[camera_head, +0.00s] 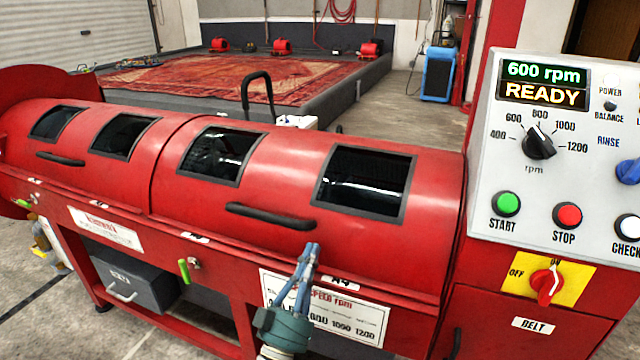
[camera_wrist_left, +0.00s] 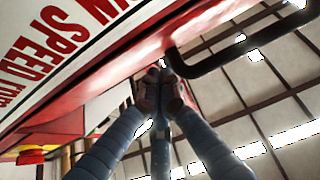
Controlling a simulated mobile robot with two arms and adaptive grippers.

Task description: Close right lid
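The right lid (camera_head: 290,175) is a curved red cover with two dark windows on the red machine. It lies down over the drum, roughly in line with the left lid (camera_head: 80,150); I cannot tell whether its lower edge is fully seated. Its black bar handle (camera_head: 270,216) also shows in the left wrist view (camera_wrist_left: 240,48). My left gripper (camera_head: 312,248) is in front of the lid's lower edge, below and right of the handle. In the left wrist view its fingertips (camera_wrist_left: 165,88) are together, with nothing seen between them, apart from the handle. My right gripper is not in view.
The control panel (camera_head: 575,150) stands at the right, showing 600 rpm and READY. A white speed plate (camera_head: 345,318) is on the machine front, behind my left gripper. A grey drawer box (camera_head: 128,280) sits below. A patterned rug (camera_head: 215,80) lies on the platform behind.

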